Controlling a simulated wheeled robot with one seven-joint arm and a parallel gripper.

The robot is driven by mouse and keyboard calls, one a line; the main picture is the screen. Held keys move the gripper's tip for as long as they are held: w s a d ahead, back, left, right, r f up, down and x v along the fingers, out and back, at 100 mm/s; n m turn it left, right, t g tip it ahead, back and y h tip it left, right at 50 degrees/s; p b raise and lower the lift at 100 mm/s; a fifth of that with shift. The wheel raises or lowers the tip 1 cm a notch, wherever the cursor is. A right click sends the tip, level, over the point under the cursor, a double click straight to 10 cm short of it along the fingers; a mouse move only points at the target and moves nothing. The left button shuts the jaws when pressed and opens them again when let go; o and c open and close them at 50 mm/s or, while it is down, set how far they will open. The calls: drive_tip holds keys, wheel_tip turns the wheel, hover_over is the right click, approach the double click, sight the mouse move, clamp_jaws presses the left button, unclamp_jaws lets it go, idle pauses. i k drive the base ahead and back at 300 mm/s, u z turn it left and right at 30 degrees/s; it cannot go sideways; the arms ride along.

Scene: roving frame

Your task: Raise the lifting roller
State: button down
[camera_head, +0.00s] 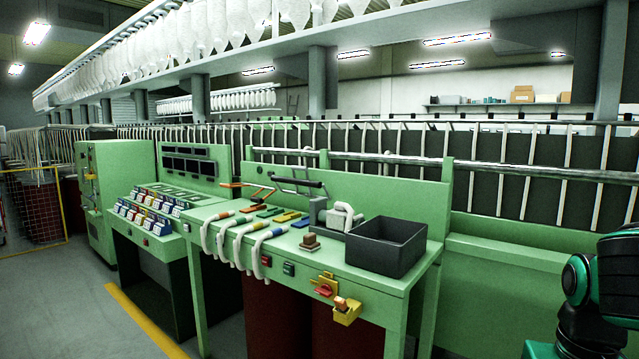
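I cannot tell for sure which part is the lifting roller. A long metal bar (400,159) runs along the green machine behind the table. Below it, a lever with a black grip (297,181) and a lever with an orange grip (240,185) stand at the back of the green table (392,283). My arm shows at the right edge, dark with teal parts. My gripper is outside the picture.
A black open bin (386,247) and a grey device with a white part (340,218) sit on the table. White hoses (240,246) hang over its front edge. A control desk (150,212) stands left. Floor shows at lower left, with a yellow stripe (143,318).

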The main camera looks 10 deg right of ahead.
sight(308, 182)
drive_tip(key=z, duration=0.1)
drive_tip(key=k, duration=0.25)
drive_tip(key=u, duration=0.8)
drive_tip(key=i, duration=2.3)
drive_tip(key=z, duration=0.5)
